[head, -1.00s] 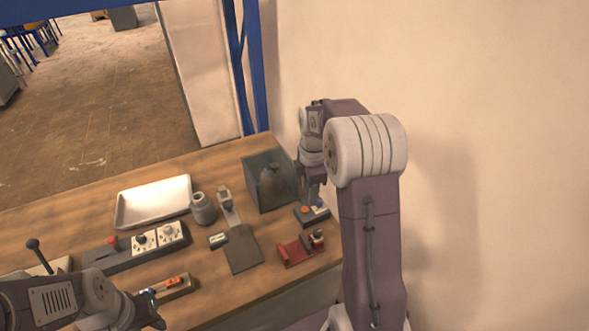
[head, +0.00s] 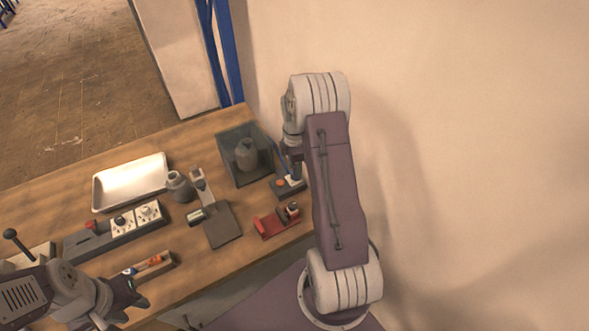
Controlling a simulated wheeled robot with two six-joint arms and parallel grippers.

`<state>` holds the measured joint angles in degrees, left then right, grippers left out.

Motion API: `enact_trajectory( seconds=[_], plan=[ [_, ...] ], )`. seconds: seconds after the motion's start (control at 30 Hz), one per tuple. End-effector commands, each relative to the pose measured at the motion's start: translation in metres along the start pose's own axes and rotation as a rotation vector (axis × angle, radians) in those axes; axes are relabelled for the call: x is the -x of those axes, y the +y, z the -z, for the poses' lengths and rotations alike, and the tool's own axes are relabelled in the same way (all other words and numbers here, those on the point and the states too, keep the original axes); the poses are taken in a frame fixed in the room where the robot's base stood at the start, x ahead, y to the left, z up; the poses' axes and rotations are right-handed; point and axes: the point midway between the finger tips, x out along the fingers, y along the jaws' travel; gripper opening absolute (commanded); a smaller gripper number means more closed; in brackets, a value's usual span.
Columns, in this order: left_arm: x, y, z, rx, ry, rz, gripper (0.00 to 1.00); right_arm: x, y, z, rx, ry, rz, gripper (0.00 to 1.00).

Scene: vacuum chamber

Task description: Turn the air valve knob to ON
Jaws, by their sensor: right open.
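A grey panel (head: 75,246) on the left of the bench carries a red button (head: 97,227) and two white plates with dark round knobs, one knob at the left (head: 119,222) and one at the right (head: 146,211). Their markings are too small to read, so I cannot tell which is the air valve knob or how it is set. My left gripper (head: 131,305) is open and empty at the lower left, on the near side of the panel and apart from it. My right gripper (head: 291,172) is open above a small box with an orange button (head: 288,190), partly hidden by its own arm.
A clear chamber (head: 243,140) holds a grey jar (head: 246,156). A wall closes the right side.

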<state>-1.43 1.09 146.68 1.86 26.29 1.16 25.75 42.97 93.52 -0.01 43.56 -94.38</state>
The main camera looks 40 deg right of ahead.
Motion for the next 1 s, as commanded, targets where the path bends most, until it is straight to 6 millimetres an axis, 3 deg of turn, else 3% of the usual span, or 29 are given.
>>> enact_trajectory(
  seconds=[0.13, 0.37, 0.4, 0.57, 1.0],
  plan=[
    [0.0017, 0.0000, 0.0002, 0.000, 0.000, 0.000, 0.36, -0.0133, -0.0002, 0.0002, 0.000, 0.000, 0.000, 0.45],
    [0.0015, 0.0000, 0.0002, 0.000, 0.000, 0.000, 0.36, -0.0155, 0.0001, 0.0002, 0.000, 0.000, -0.001, 0.45],
    [0.0015, 0.0000, 0.0002, 0.000, 0.000, 0.000, 0.36, -0.0154, 0.0002, 0.0002, 0.000, 0.000, -0.001, 0.42],
    [0.0015, 0.0000, 0.0002, 0.000, 0.000, 0.000, 0.36, -0.0152, 0.0002, 0.0003, 0.000, 0.000, -0.001, 0.00],
    [0.0051, 0.0001, 0.0006, 0.000, 0.000, 0.000, 0.36, -0.0137, 0.0005, 0.0005, -0.079, 0.000, -0.001, 0.00]
  ],
)
